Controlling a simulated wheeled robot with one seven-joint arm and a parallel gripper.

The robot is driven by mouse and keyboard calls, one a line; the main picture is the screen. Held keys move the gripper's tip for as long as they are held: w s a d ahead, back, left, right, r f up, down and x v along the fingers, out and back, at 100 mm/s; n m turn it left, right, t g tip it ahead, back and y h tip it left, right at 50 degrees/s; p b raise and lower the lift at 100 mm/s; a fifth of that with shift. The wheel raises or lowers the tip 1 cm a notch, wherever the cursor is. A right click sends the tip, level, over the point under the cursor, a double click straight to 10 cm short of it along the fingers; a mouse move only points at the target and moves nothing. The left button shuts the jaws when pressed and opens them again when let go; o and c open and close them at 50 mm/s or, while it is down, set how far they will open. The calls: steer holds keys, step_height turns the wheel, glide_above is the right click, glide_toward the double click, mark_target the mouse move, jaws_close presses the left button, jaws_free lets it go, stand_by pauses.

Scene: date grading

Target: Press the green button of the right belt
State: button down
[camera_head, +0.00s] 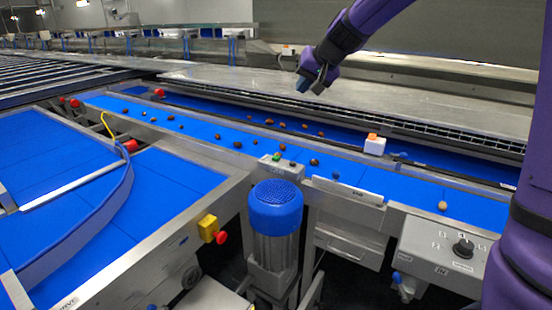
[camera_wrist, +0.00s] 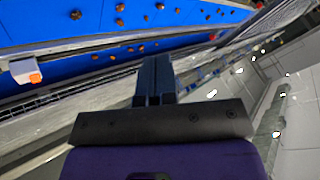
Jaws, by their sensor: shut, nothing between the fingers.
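The green button (camera_head: 276,157) sits on a small grey control box (camera_head: 268,163) at the near edge of the right belt (camera_head: 340,170), just behind the blue-capped motor. A dark button (camera_head: 292,163) is beside it. My gripper (camera_head: 310,86) hangs from the purple arm above the steel cover behind the belt, well above and beyond the green button and apart from it. In the wrist view my gripper (camera_wrist: 155,75) shows its fingers together with nothing between them. The green button does not show in the wrist view.
Several brown dates (camera_head: 237,145) lie along the right belt. A white box with an orange top (camera_head: 374,145) stands at its far side. A blue-capped motor (camera_head: 276,207) stands in front. A red stop button (camera_head: 221,237) and a knob panel (camera_head: 448,250) are nearby.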

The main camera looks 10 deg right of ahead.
steer(key=w+f+m, duration=0.1)
steer(key=w+f, duration=0.7)
steer(key=w, duration=0.4)
steer(key=m+t+h, duration=0.1)
steer(key=m+t, duration=0.1)
glide_above(278, 157)
step_height(278, 157, down, 14)
steer(key=shift+w+r, duration=0.1)
steer(key=shift+r, duration=0.1)
steer(key=shift+a+f, duration=0.1)
steer(key=shift+f, duration=4.3)
steer(key=shift+f, duration=0.15)
steer(key=shift+f, duration=0.25)
